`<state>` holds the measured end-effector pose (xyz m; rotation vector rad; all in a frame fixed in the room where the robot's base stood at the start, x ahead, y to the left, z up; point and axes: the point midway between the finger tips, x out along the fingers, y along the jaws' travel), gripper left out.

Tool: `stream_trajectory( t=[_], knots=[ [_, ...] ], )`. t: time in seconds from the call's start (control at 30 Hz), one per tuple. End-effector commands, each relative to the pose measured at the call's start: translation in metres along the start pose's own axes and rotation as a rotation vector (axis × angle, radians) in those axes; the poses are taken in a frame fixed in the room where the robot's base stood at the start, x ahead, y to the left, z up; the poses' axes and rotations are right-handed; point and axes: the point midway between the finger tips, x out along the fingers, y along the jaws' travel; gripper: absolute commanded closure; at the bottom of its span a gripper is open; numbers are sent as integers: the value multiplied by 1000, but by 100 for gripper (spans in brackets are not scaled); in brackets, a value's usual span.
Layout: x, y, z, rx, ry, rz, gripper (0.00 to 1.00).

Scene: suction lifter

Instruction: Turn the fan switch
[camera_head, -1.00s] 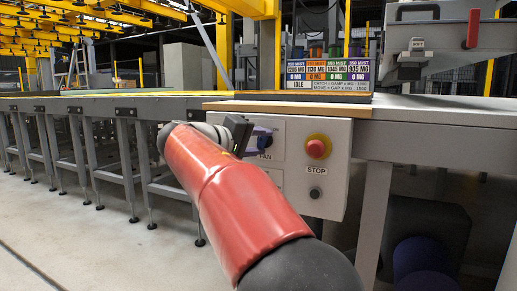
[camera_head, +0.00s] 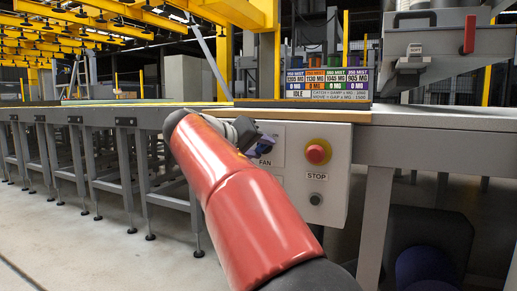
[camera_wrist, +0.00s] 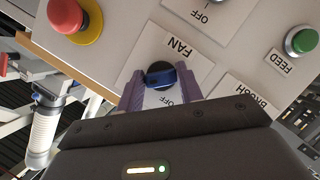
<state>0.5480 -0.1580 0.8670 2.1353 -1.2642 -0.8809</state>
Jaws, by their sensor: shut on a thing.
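The fan switch (camera_wrist: 160,72) is a dark round knob with a blue bar, on a pale plate marked FAN and OFF. In the wrist view it sits between the two purple fingers of my gripper (camera_wrist: 160,88), which are shut on it. The blue bar lies across from finger to finger, slightly tilted in the picture. In the head view my gripper (camera_head: 264,146) is at the panel just above the FAN label, and its body looks tilted. The switch itself is mostly hidden there by the fingers.
The control box (camera_head: 338,180) carries a red STOP button (camera_head: 318,152) on a yellow ring and a dark button (camera_head: 315,198) below it. In the wrist view a green FEED button (camera_wrist: 301,41) and another OFF plate (camera_wrist: 212,12) are near. A display (camera_head: 327,84) stands above the bench.

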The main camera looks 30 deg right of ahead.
Motion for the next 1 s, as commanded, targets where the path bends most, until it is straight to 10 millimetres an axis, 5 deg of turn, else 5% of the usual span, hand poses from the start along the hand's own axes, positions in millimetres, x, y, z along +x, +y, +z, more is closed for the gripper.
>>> stream_trajectory(
  t=[0.2, 0.23, 0.4, 0.73, 1.0],
  knots=[
    [0, -2, 1, -1, -4, -2, 87],
    [0, -2, 1, -1, -4, -2, 63],
    [0, -1, 1, -1, -2, -1, 44],
    [-6, 0, 0, -1, 0, -2, 44],
    [-51, 0, -1, -1, 1, -3, 44]
  ],
)
